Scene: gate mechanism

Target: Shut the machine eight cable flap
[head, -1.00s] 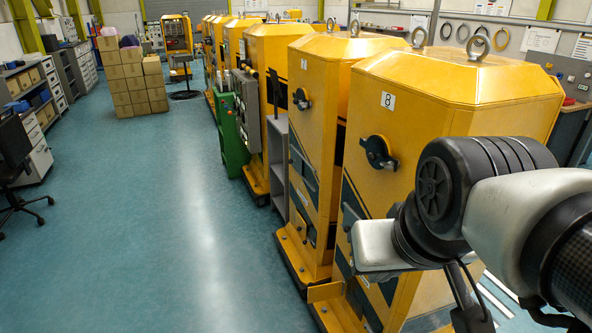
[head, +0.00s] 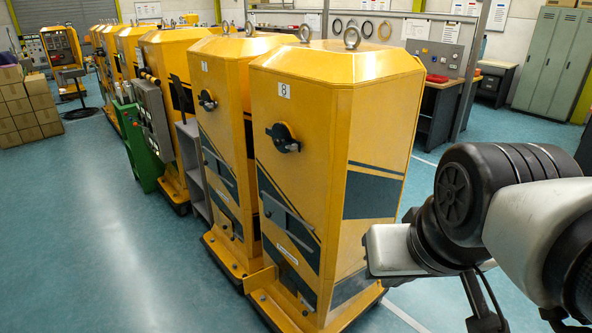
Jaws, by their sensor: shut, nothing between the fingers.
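Machine eight (head: 335,130) is a tall yellow cabinet with a chamfered top, marked by a white number 8 plate (head: 284,90). A small yellow panel (head: 260,279) stands out from the low left edge of its front, swung away from the face; it looks like the cable flap, open. A dark area lies beside it on the lower front, too small to read clearly. My arm (head: 455,200) is bent at the right of the view, in front of the machine's lower right side.
A black rotary handle (head: 283,138) sits on machine eight's upper front. A similar yellow machine (head: 222,120) stands close on its left, with more in a row behind. The blue-green floor (head: 120,260) to the left is clear. Cardboard boxes (head: 28,105) stand at far left.

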